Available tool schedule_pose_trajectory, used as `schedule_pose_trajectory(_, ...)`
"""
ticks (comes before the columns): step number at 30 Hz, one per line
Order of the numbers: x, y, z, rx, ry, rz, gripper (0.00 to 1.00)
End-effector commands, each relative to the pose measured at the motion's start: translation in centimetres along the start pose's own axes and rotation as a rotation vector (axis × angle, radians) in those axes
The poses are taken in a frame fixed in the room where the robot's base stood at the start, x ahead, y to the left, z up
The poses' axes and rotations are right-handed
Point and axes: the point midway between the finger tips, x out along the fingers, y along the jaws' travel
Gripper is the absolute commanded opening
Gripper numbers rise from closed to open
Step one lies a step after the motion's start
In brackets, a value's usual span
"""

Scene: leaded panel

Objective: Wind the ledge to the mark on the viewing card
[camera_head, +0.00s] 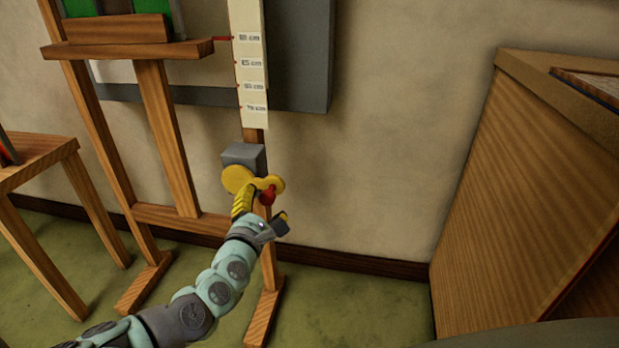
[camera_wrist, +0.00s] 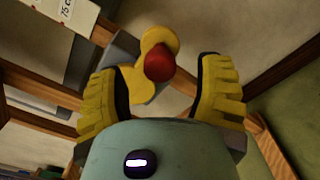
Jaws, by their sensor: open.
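The wooden ledge (camera_head: 130,49) of the easel is at the upper left of the head view, with a green panel partly visible above it. A red pointer (camera_head: 222,38) reaches from its right end to the top visible label of a white scale strip (camera_head: 250,75); the figures are too small to read surely. The yellow crank (camera_head: 238,179) sits on a grey box (camera_head: 243,156), its red knob (camera_head: 267,196) at lower right. My gripper (camera_head: 262,212) is open at the knob. In the wrist view the knob (camera_wrist: 159,63) appears between the spread fingers, with gaps. I cannot make out a viewing card.
A wooden table (camera_head: 40,155) stands at the left, with a partly cut-off object on it. A large wooden cabinet (camera_head: 510,190) fills the right. A grey board (camera_head: 305,55) is behind the scale. The green floor between easel and cabinet is clear.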

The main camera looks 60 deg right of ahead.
Motion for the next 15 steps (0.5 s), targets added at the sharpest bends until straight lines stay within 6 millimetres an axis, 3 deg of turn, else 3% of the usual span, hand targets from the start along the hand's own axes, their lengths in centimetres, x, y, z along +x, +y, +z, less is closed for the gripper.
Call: schedule_pose_trajectory(15,-7.5,0.0,-0.1,0.001,0.003,-0.002,0.66)
